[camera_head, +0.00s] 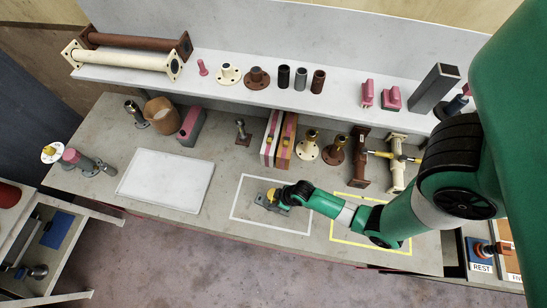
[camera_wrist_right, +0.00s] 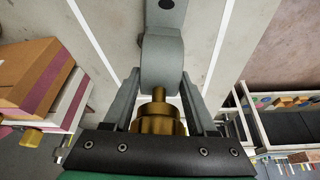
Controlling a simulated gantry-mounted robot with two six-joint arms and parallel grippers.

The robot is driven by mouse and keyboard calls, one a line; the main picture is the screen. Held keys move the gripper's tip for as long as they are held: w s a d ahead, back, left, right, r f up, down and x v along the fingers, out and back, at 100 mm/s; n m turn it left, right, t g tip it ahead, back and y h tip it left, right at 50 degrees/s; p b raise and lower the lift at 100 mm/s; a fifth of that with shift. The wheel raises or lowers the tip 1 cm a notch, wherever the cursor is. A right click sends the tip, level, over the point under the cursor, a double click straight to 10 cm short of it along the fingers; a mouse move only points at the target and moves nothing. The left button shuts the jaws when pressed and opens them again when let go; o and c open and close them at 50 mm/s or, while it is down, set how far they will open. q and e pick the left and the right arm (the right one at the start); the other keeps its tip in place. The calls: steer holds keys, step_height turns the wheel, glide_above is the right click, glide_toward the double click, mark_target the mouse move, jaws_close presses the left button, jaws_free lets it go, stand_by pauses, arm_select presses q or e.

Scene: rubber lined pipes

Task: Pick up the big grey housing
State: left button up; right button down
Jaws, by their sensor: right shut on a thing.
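The grey housing (camera_wrist_right: 162,58) is a rounded grey body with a flat foot that has a dark hole, seen in the right wrist view. My right gripper (camera_wrist_right: 160,88) is shut on it, one finger on each side. A brass fitting (camera_wrist_right: 158,120) sits between the fingers, close to the palm. In the head view my right gripper (camera_head: 281,196) is low inside the white outlined square; the housing (camera_head: 263,202) shows only in part there, with the gripper covering the rest. I cannot tell whether it touches the bench. My left gripper is not in view.
A blank white panel (camera_head: 165,180) lies left of the white outline (camera_head: 237,192). A yellow outline (camera_head: 409,249) is to the right, under my arm. Boxes (camera_head: 279,138), flanged parts (camera_head: 309,147) and brown pipe pieces (camera_head: 358,160) stand behind. A shelf (camera_head: 215,62) holds more parts.

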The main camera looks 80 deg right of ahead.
steer(key=shift+r, duration=0.1)
steer(key=shift+r, duration=0.6)
steer(key=r+p, duration=0.2)
steer(key=r, duration=0.1)
steer(key=shift+s, duration=0.2)
steer(key=s+a+r+p, duration=0.1)
steer(key=s+r+p, duration=0.2)
steer(key=s, duration=0.3)
steer(key=s+a+r+p, duration=0.2)
steer(key=s+r+p, duration=0.1)
steer(key=s+r, duration=0.2)
steer(key=shift+s+r, duration=0.3)
steer(key=shift+s, duration=0.8)
